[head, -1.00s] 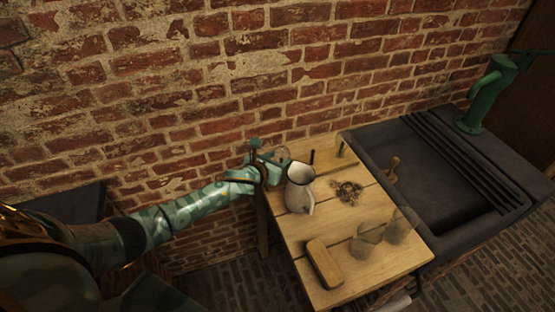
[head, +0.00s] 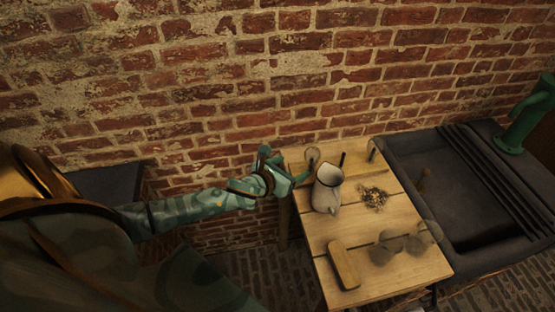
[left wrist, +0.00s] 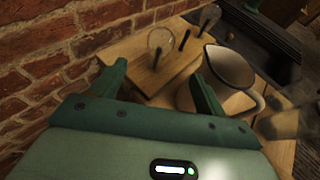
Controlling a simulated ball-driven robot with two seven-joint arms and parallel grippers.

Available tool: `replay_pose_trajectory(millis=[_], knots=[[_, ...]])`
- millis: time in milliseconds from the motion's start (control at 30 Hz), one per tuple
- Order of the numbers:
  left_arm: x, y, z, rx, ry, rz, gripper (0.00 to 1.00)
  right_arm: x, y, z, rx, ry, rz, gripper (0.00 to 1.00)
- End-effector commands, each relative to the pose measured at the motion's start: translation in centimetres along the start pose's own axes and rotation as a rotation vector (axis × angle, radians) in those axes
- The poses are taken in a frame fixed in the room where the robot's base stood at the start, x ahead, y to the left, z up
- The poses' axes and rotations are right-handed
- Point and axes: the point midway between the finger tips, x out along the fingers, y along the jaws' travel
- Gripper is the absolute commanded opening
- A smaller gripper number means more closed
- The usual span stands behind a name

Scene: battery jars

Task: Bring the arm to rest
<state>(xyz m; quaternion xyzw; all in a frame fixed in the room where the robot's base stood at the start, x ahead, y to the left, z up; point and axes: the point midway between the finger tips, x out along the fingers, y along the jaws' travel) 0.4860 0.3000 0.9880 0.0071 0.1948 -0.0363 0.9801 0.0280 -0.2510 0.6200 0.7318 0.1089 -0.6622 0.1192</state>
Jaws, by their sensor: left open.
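My left gripper (head: 284,174) is at the left back edge of the wooden table (head: 318,235), left of the white pitcher (head: 327,190). It is open. In the left wrist view the two fingers of my left gripper (left wrist: 160,88) stand apart, with nothing held between them. The pitcher (left wrist: 229,68) shows just beyond the right finger there; I cannot tell the exact gap. My right gripper is not in view.
Clear glass (head: 312,157) and a dark rod (head: 342,159) stand at the table's back. A small pile (head: 373,198), a wooden block (head: 343,264) and blurred jars (head: 384,249) are on the table. A dark sink (head: 470,205) adjoins right; a brick wall is behind.

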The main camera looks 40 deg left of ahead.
Motion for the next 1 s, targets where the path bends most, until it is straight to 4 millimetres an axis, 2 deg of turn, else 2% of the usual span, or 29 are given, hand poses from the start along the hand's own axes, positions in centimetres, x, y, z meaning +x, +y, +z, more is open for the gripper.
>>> replay_pose_trajectory(millis=[33,100,300,633,767,867,900,967,1000], knots=[[-1.4,0.0,0.1,0.002,0.001,-0.001,0.73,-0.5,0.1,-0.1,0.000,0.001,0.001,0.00],[-2.9,0.0,0.1,0.001,0.002,-0.001,0.73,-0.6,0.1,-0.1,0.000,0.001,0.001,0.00],[-5.6,0.0,0.0,0.000,0.000,0.000,0.73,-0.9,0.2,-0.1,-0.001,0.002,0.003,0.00],[-6.1,0.0,0.0,-0.029,-0.001,0.000,0.73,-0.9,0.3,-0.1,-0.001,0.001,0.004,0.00],[-6.0,0.0,-0.6,-0.277,0.013,-0.014,0.73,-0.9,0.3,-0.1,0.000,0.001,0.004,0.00],[-5.0,3.1,-5.5,-0.681,0.098,0.068,0.73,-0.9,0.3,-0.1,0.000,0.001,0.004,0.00],[-4.7,4.6,-9.1,-0.896,0.137,0.136,0.73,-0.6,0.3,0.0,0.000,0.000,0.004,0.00],[-4.8,6.3,-14.7,-1.194,0.178,0.249,0.73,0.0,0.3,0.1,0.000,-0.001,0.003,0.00],[-5.2,7.0,-18.4,-1.373,0.194,0.330,0.73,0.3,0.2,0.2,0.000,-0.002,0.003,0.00]])
